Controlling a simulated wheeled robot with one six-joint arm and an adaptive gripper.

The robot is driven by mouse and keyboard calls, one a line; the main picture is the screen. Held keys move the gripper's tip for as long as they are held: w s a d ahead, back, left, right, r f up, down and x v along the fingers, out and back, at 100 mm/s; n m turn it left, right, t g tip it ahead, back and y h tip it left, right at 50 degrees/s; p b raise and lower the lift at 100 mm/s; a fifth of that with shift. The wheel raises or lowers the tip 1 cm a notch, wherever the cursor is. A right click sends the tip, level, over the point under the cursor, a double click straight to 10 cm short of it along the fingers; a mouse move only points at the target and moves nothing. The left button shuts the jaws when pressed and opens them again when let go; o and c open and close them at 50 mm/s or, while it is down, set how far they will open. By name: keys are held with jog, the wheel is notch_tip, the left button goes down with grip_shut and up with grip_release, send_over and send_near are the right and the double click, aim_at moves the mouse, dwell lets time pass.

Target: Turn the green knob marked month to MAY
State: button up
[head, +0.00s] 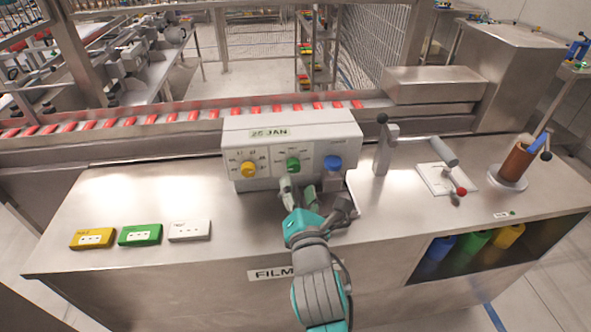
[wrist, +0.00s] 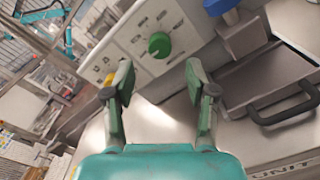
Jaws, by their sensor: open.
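The green knob (head: 293,164) sits in the middle of the white date box's (head: 340,128) front panel, with small marks around it too small to read. The label on top of the box reads 25 JAN. In the wrist view the green knob (wrist: 159,45) lies ahead of my gripper, between the lines of the two fingers. My gripper (head: 297,187) is open and empty, just below and in front of the knob. Its fingers (wrist: 160,85) stand apart and do not touch the knob. A yellow knob (head: 248,169) is to the left and a blue knob (head: 332,162) to the right.
Yellow (head: 92,238), green (head: 140,234) and white (head: 190,230) blocks lie on the steel table (head: 120,195) at left. A black-knobbed lever (head: 383,145) stands right of the box. A conveyor with red items (head: 170,117) runs behind.

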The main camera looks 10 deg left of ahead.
aim_at(294, 169)
jog(key=shift+x, duration=3.2)
jog(key=shift+s, duration=0.1)
grip_shut()
